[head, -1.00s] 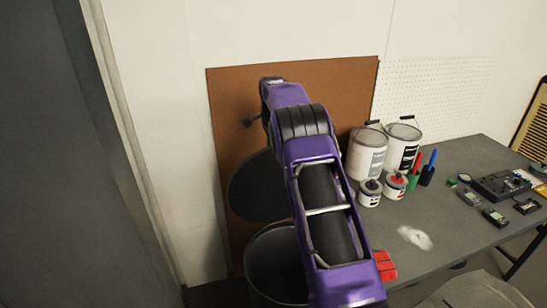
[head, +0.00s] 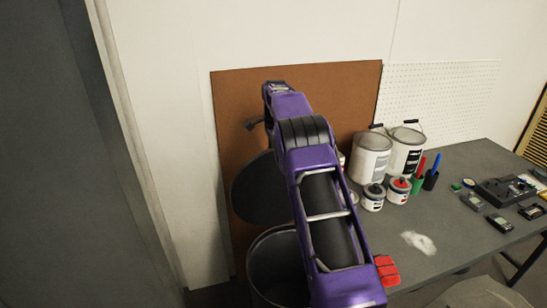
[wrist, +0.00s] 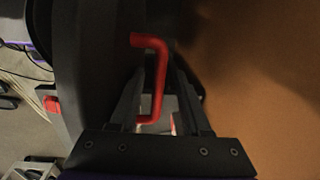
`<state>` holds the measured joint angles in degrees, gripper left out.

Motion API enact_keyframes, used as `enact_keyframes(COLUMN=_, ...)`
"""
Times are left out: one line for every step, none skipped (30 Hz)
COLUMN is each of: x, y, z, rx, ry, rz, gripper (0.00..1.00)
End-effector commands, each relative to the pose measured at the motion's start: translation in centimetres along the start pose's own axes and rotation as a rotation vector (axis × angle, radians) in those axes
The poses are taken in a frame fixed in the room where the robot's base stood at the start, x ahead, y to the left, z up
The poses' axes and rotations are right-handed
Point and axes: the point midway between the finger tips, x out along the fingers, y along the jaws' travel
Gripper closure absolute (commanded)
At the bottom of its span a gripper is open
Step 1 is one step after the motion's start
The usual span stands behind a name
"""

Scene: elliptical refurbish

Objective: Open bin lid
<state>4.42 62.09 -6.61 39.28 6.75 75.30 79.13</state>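The bin (head: 272,270) is a dark grey round container, partly hidden behind my purple arm. Its dark round lid (head: 258,190) stands raised and steeply tilted above the bin's back rim, so the bin's mouth is partly visible. In the wrist view, the lid's dark surface (wrist: 85,75) is at the left, with a red bent handle (wrist: 159,80). My gripper (wrist: 161,72) is at the handle, with a finger on each side of it. I cannot tell whether the fingers press on it. In the head view, my arm hides the handle and fingertips.
A grey table (head: 455,240) stands right of the bin, with paint cans (head: 370,158), small jars, markers, several devices and a red object (head: 387,271) at its near left edge. A brown board (head: 235,100) leans against the wall behind the bin. A dark panel is at the left.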

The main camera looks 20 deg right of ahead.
Motion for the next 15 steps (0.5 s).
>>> enact_keyframes(x=-0.1, y=0.0, z=0.0, rx=0.0, ry=0.001, rz=-0.001, gripper=0.53)
enact_keyframes(x=-0.1, y=0.0, z=-0.1, rx=0.0, ry=0.001, rz=-0.001, gripper=0.53)
enact_keyframes(x=-0.1, y=0.0, z=-0.1, rx=0.0, ry=0.001, rz=-0.001, gripper=0.53)
enact_keyframes(x=-0.1, y=0.0, z=-0.1, rx=0.0, ry=0.001, rz=-0.002, gripper=0.53)
enact_keyframes(x=-0.2, y=0.0, z=-0.1, rx=0.0, ry=0.001, rz=-0.002, gripper=0.53)
enact_keyframes(x=-0.3, y=-0.1, z=-0.1, rx=0.001, ry=0.001, rz=-0.003, gripper=0.53)
enact_keyframes(x=-0.5, y=-0.1, z=-0.1, rx=0.001, ry=0.002, rz=-0.003, gripper=0.53)
enact_keyframes(x=-0.8, y=-0.1, z=-0.1, rx=0.001, ry=0.002, rz=-0.003, gripper=0.53)
enact_keyframes(x=-1.2, y=-0.1, z=-0.1, rx=0.0, ry=0.002, rz=-0.004, gripper=0.53)
enact_keyframes(x=-1.7, y=-0.1, z=-0.1, rx=0.0, ry=0.002, rz=-0.005, gripper=0.53)
enact_keyframes(x=-2.2, y=-0.1, z=-0.1, rx=0.0, ry=0.002, rz=-0.006, gripper=0.53)
enact_keyframes(x=-3.0, y=-0.1, z=-0.1, rx=0.0, ry=0.002, rz=-0.005, gripper=0.53)
enact_keyframes(x=-3.6, y=-0.1, z=-0.1, rx=0.0, ry=0.002, rz=-0.006, gripper=0.53)
enact_keyframes(x=-4.3, y=-0.1, z=-0.1, rx=0.0, ry=0.002, rz=-0.007, gripper=0.53)
enact_keyframes(x=-5.3, y=-0.2, z=-0.1, rx=0.0, ry=0.002, rz=-0.007, gripper=0.53)
